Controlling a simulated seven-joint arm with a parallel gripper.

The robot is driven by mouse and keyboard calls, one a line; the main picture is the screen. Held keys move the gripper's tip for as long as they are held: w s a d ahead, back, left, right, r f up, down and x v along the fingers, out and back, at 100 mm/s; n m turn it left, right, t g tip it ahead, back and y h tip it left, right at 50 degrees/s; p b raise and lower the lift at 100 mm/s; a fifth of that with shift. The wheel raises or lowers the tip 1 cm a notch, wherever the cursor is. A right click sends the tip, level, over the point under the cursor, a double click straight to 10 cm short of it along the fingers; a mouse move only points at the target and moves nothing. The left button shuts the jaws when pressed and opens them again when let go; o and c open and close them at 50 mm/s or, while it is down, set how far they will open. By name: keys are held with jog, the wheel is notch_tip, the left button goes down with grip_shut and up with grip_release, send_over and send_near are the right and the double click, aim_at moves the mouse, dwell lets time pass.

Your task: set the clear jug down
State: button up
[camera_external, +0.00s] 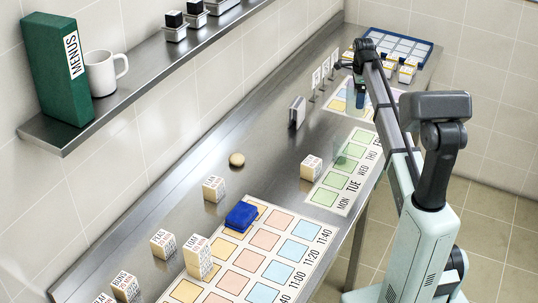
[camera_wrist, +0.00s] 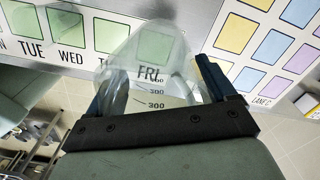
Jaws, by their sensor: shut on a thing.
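The clear jug (camera_wrist: 150,72) shows in the wrist view between the two dark blue fingers of my gripper (camera_wrist: 162,88). It is see-through, with printed volume marks on its side. My gripper is shut on it. Through the jug I see the FRI label and a green square of the day strip. In the outside view my gripper (camera_external: 357,97) is at the far part of the counter, beyond most of the day strip. The jug's outline is hard to make out there. I cannot tell whether its base touches the counter.
The day strip (camera_external: 326,197) has green squares. A colored chart (camera_wrist: 268,38) lies right of the jug. Small labelled signs (camera_external: 317,78) stand left of my gripper; a blue-edged tray (camera_external: 428,47) is behind. Labelled blocks (camera_external: 312,167) and a blue block (camera_external: 241,216) are nearer.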

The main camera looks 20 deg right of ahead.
jog(key=w+a+n, duration=0.2)
jog(key=a+n, duration=0.3)
jog(key=a, duration=2.5)
jog(key=shift+w+f+n, duration=0.1)
jog(key=shift+f+n, duration=0.6)
jog(key=shift+f, duration=1.7)
jog(key=shift+f+n, duration=0.7)
jog(key=shift+f, duration=1.65)
jog(key=shift+f, duration=0.1)
jog(key=o, duration=1)
notch_tip(320, 180, up, 12)
jog(key=shift+r, duration=0.15)
